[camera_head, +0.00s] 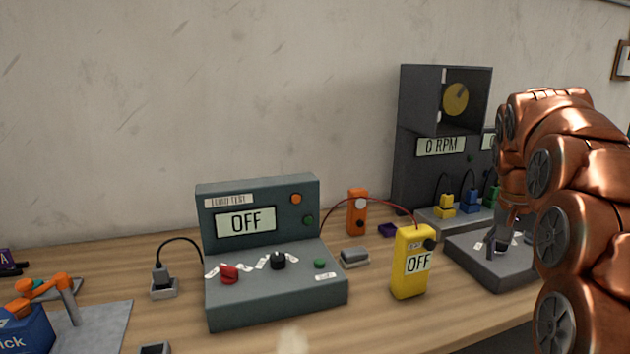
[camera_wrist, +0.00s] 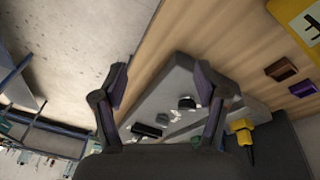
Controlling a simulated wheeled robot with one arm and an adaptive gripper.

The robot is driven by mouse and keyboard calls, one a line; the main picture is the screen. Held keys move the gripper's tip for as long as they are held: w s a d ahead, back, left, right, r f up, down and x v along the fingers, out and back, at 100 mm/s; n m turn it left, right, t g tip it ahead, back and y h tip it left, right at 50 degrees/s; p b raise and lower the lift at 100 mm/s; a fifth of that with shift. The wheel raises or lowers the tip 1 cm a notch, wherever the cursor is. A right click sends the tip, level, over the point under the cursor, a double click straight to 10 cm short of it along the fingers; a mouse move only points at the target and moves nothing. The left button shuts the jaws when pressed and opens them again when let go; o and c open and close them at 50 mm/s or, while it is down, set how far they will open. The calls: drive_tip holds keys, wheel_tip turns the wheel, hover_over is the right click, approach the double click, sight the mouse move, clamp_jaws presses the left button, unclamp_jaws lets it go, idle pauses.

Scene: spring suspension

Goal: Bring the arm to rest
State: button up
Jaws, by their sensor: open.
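My copper arm (camera_head: 575,190) fills the right side of the head view and reaches down over the table. My gripper (camera_head: 500,244) is partly hidden by the arm and sits over or close to a low dark grey slab (camera_head: 487,272). In the wrist view my gripper (camera_wrist: 162,82) has its two dark fingers wide apart, with nothing held between them. Below them lies the grey slab (camera_wrist: 165,85), with a black knob and a black bar-shaped part on top. I cannot tell the exact gap between fingers and slab.
A grey-green tester (camera_head: 270,293), also OFF, stands further left. Behind the slab is a dark fan cabinet (camera_head: 415,95) reading 0 RPM, with coloured plugs before it. Bare table lies between meter and slab.

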drive_tip(key=s+a+f+n+g+y, duration=0.1)
drive_tip(key=s+a+f+n, duration=0.25)
drive_tip(key=s+a, duration=0.45)
drive_tip(key=s+a+f+n+y, duration=0.1)
drive_tip(key=s+a+f+n, duration=0.1)
drive_tip(key=s+a+f, duration=0.45)
drive_tip(key=s+a+f+n+g, duration=0.15)
drive_tip(key=s+a+f, duration=0.25)
drive_tip(key=s, duration=0.5)
drive_tip(key=s+a+f+n+g, duration=0.1)
drive_tip(key=s+a+f+n, duration=0.15)
drive_tip(key=s, duration=0.75)
wheel_tip(320, 180, up, 14)
drive_tip(key=w+t+p, duration=0.1)
drive_tip(key=p, duration=1.2)
drive_tip(key=shift+a+f+m, duration=0.25)
drive_tip(key=shift+a+m, duration=0.1)
drive_tip(key=shift+m, duration=0.1)
